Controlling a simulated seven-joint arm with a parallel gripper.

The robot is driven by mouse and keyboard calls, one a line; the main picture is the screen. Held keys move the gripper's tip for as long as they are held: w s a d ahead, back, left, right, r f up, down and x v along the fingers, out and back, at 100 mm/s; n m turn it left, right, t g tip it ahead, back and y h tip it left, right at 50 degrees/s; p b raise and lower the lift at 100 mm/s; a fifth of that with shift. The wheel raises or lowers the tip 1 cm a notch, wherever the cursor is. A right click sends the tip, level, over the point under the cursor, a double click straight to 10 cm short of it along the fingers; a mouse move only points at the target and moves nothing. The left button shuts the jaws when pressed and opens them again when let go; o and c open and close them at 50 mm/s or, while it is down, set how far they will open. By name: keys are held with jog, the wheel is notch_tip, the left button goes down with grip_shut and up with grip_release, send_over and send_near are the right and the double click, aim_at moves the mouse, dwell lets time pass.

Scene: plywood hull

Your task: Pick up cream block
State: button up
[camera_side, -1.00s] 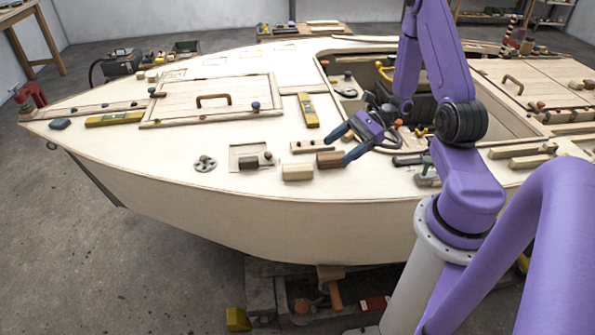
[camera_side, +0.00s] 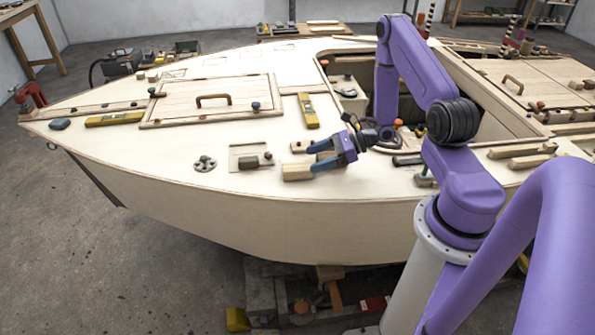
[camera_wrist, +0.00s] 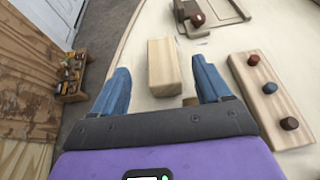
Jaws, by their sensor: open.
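The cream block (camera_side: 296,172) lies on the pale deck near its front edge. It is an oblong piece of light wood, and it also shows in the wrist view (camera_wrist: 164,68). My gripper (camera_side: 312,157) is open and empty, just to the block's upper right in the side view. In the wrist view, my gripper (camera_wrist: 161,68) has one blue finger on each side of the block, with clear gaps. I cannot tell the exact height of the fingertips above the deck.
A wooden strip with several knobs (camera_wrist: 268,98) lies right of the fingers in the wrist view. A dark block (camera_side: 249,162) and a round grey fitting (camera_side: 205,164) are to the left. A yellow level (camera_side: 308,110) lies behind. The deck's edge is close in front.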

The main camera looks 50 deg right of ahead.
aim_at(294, 166)
jog(key=shift+x, duration=3.45)
jog(key=shift+d+f, duration=0.1)
jog(key=shift+f, duration=0.05)
jog(key=c, duration=1.1)
